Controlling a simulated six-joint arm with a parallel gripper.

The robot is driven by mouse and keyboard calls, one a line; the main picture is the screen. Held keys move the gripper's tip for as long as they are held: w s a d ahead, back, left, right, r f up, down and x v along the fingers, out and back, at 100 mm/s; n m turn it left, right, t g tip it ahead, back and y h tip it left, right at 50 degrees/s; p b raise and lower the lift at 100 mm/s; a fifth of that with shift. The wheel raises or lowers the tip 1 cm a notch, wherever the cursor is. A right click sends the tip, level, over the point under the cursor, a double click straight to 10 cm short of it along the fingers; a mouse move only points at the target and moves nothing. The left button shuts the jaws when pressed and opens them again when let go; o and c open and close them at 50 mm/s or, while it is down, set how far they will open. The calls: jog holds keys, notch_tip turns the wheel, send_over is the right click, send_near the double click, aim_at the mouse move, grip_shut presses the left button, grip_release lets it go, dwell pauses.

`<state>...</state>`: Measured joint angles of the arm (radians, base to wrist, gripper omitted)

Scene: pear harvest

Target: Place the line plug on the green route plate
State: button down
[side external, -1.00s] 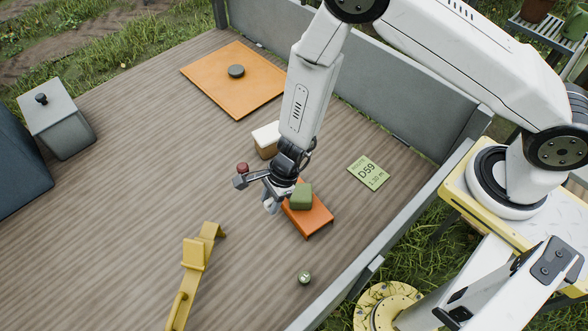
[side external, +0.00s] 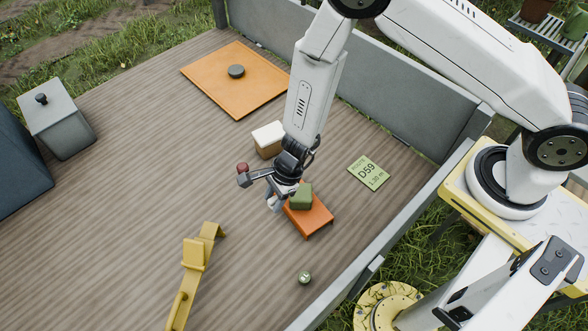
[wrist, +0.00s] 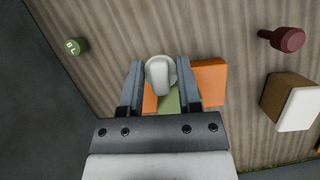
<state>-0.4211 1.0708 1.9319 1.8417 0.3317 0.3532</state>
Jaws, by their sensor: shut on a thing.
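The line plug, a pale grey-white piece with a round flange, shows between my fingers in the wrist view (wrist: 160,76) and below them in the side view (side external: 273,204). My gripper (side external: 279,196) is shut on it and holds it over the deck, just left of an orange block. The green route plate (side external: 368,172), marked D59, lies flat on the deck to the right of my gripper, apart from it. The plate is bare. The plug's lower end is partly hidden.
A green block (side external: 301,197) sits on the orange block (side external: 314,222) close to my gripper. A brown-and-white box (side external: 268,139) stands behind. A dark red knob (wrist: 289,39), a small green round piece (side external: 305,278) and a yellow tool (side external: 194,254) lie around.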

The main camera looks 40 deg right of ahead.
jog(key=d, duration=0.3)
jog(key=w+d, duration=0.1)
jog(key=d, duration=0.2)
jog(key=w+d, duration=0.1)
jog(key=d, duration=0.2)
jog(key=shift+d+f, duration=0.35)
jog(key=d, duration=0.8)
jog(key=n, duration=0.2)
send_over(366, 175)
jog(key=d, duration=0.2)
jog(key=shift+a+f+g, duration=0.2)
jog(key=shift+f+g, duration=0.2)
jog(key=shift+f, duration=0.3)
jog(key=shift+f, duration=0.2)
jog(key=shift+f, duration=2.75)
jog(key=shift+f, duration=0.15)
jog(key=shift+f, duration=1.95)
jog(key=shift+f, duration=0.1)
